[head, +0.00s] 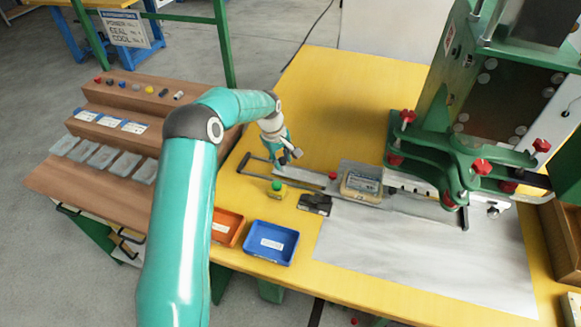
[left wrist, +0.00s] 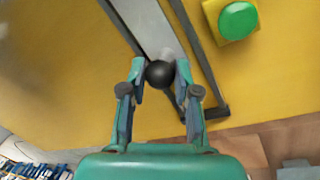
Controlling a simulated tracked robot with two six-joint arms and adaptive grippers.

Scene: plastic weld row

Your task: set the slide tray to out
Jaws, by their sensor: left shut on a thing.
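My left gripper (head: 283,160) is at the left end of the slide tray's long grey bar (head: 311,179). In the left wrist view my left gripper (left wrist: 160,72) is shut on a black ball knob (left wrist: 159,75), with a finger on either side. The grey bar (left wrist: 148,24) runs away beyond the knob. The slide tray (head: 345,169) sits at the right end of the bar, beside the green press, and carries a pale boxy part (head: 361,187). My right gripper is not in view.
A yellow box with a green button (head: 277,186) stands close to the bar; its button also shows in the left wrist view (left wrist: 238,20). An orange bin (head: 227,227) and blue bin (head: 270,243) are in front. The green press (head: 455,150) stands right. Yellow table behind the bar is clear.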

